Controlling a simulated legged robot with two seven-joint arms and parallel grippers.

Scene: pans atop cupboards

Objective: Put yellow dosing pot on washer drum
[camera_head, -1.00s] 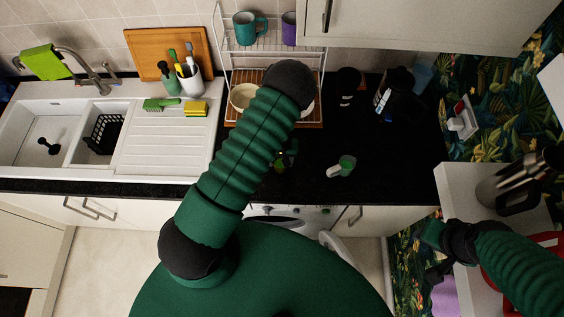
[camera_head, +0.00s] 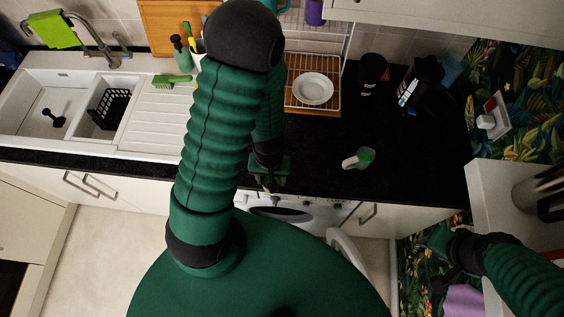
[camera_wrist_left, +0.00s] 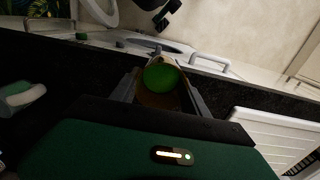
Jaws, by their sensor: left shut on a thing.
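My left gripper (camera_head: 268,182) is over the counter's front edge, above the washer (camera_head: 300,213). In the left wrist view its fingers (camera_wrist_left: 162,88) are shut on the yellow dosing pot (camera_wrist_left: 158,100), which has a round green top or content. In the head view the pot is too small and hidden to make out clearly. The washer stands under the counter, with its white round door (camera_head: 346,252) swung open to the right. The drum inside is hidden by the counter and my body. My right gripper (camera_head: 438,262) is at the right by the wallpaper; its finger gap is unclear.
A dish rack (camera_head: 322,92) with a white plate is behind my left arm. A black kettle-like appliance (camera_head: 422,88) is at the back right. The sink (camera_head: 45,112) is at left.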

